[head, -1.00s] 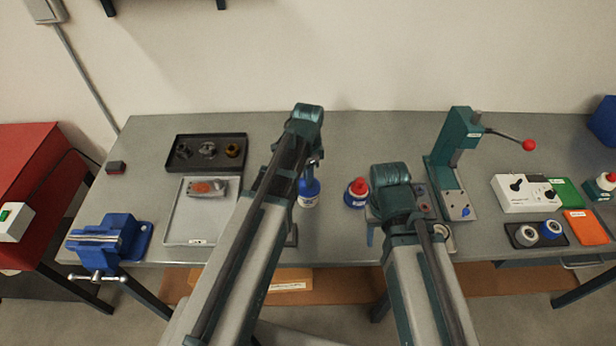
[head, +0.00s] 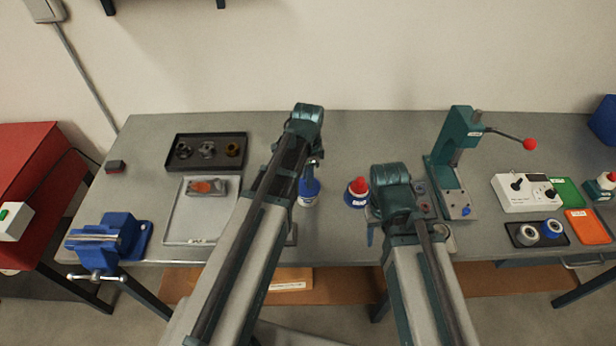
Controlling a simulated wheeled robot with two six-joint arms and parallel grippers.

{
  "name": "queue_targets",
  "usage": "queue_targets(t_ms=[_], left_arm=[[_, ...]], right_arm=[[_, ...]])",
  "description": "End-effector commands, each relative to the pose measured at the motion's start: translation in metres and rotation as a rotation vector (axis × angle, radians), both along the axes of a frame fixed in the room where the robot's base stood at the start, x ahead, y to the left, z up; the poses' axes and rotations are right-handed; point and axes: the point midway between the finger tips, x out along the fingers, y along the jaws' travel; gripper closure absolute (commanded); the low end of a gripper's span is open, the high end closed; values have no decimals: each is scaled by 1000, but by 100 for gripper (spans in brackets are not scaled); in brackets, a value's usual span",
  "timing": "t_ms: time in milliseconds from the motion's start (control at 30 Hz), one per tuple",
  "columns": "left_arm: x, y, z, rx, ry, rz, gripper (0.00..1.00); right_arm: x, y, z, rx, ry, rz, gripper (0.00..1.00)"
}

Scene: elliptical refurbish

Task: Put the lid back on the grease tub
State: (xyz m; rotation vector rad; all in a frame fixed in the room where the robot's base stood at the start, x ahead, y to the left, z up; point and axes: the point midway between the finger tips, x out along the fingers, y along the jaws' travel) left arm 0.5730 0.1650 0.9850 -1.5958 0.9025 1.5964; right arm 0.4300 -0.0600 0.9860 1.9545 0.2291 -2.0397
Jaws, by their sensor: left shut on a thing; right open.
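A blue tub with a white label (head: 306,201) stands on the bench near the middle, and I take it to be the grease tub. My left gripper (head: 313,167) reaches over it from the left and is shut on a blue piece, likely the lid (head: 310,186), at the top of the tub. Whether the lid is seated or just above the rim, I cannot tell; the arm hides part of this. My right gripper (head: 372,226) is open, low over the front of the bench, partly hidden behind its own arm.
A green press (head: 452,165) stands further right. A grey tray (head: 181,225), a black parts tray (head: 206,138) and a blue vise (head: 112,236) are at left. The bench behind the tub is clear.

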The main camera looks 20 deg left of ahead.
Motion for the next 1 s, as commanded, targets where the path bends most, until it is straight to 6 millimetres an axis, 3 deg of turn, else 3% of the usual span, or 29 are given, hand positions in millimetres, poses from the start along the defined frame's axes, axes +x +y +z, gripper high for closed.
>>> queue_targets(t_ms=[200,233,400,633,800,1000], left_arm=[[0,0,0,0,0,0,100],[0,0,0,0,0,0,71],[0,0,0,0,0,0,41],[0,0,0,0,0,0,38],[0,0,0,0,0,0,10],[0,0,0,0,0,0,10]], right_arm=[[0,0,0,0,0,0,50],[0,0,0,0,0,0,50],[0,0,0,0,0,0,50],[0,0,0,0,0,0,50],[0,0,0,0,0,0,50],[0,0,0,0,0,0,50]])
